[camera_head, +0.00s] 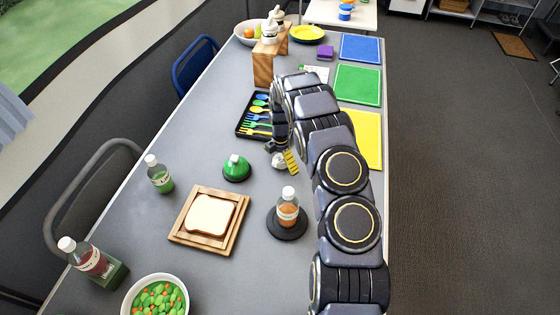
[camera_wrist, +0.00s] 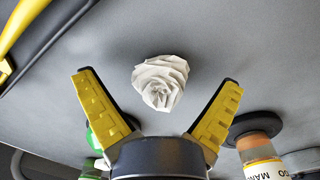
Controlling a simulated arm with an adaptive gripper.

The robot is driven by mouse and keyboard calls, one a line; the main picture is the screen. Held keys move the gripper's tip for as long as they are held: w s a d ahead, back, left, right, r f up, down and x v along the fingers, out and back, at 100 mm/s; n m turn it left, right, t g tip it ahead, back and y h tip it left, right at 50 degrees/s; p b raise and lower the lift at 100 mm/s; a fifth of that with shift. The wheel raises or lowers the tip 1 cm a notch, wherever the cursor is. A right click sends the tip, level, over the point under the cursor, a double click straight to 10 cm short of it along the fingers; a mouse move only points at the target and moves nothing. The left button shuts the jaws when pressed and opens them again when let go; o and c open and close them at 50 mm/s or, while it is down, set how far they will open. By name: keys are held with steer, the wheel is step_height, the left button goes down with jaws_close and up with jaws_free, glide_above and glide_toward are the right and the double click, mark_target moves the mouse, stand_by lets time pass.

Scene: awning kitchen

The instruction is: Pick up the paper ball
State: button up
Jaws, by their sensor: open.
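The paper ball (camera_wrist: 160,83) is white and crumpled and lies on the grey table (camera_wrist: 120,40). In the wrist view it sits centred just beyond the fingertips, between their lines. My gripper (camera_wrist: 158,95) is open and empty, with its two yellow-padded fingers spread to either side of the ball and apart from it. In the head view the ball (camera_head: 279,161) is a small white shape right beside my gripper (camera_head: 287,160), which is low over the table. My arm hides part of the table there.
A bottle with orange drink (camera_head: 288,208) stands on a dark round base near my gripper. A green domed object (camera_head: 236,168) is to the left. A black cutlery tray (camera_head: 243,129) lies behind. Bread on a wooden board (camera_head: 186,240) is at front left.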

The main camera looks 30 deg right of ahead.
steer(key=c, duration=0.9)
steer(key=shift+c, duration=0.2)
